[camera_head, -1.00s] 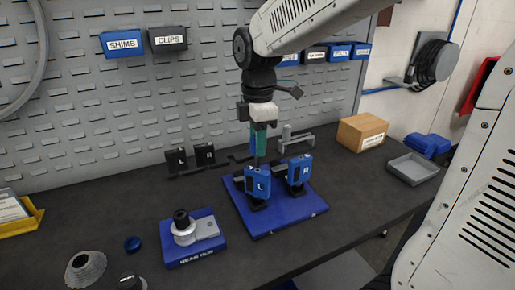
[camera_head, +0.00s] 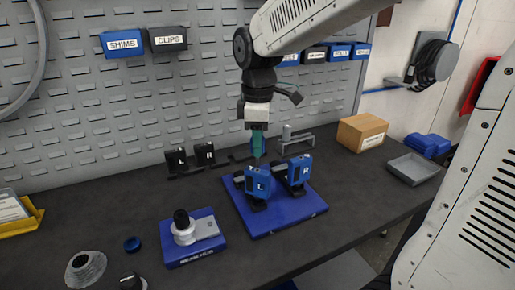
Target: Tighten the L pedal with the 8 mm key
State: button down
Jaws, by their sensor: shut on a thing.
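My gripper (camera_head: 258,127) points down over the blue base and is shut on a teal-handled key (camera_head: 258,145), most likely the 8 mm key. The key hangs upright just above and behind the blue pedal marked L (camera_head: 257,184). The key's lower end is too small or hidden, so I cannot tell whether it touches the L pedal. A blue pedal marked R (camera_head: 300,171) stands just right of the L pedal. Both stand on a blue base plate (camera_head: 285,222).
Black blocks marked L (camera_head: 180,161) and R (camera_head: 204,153) stand behind left. A blue stand with a metal piece (camera_head: 190,240) is front left. A cardboard box (camera_head: 362,132) and grey tray (camera_head: 413,168) are right. The pegboard (camera_head: 90,110) rises behind the bench.

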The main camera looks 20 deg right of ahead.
jog(key=shift+f, duration=0.4)
dwell(0.4)
jog(key=c, duration=1.8)
grip_release()
grip_shut()
jog(key=n, duration=0.5)
jog(key=shift+f, duration=0.1)
jog(key=shift+n, duration=0.7)
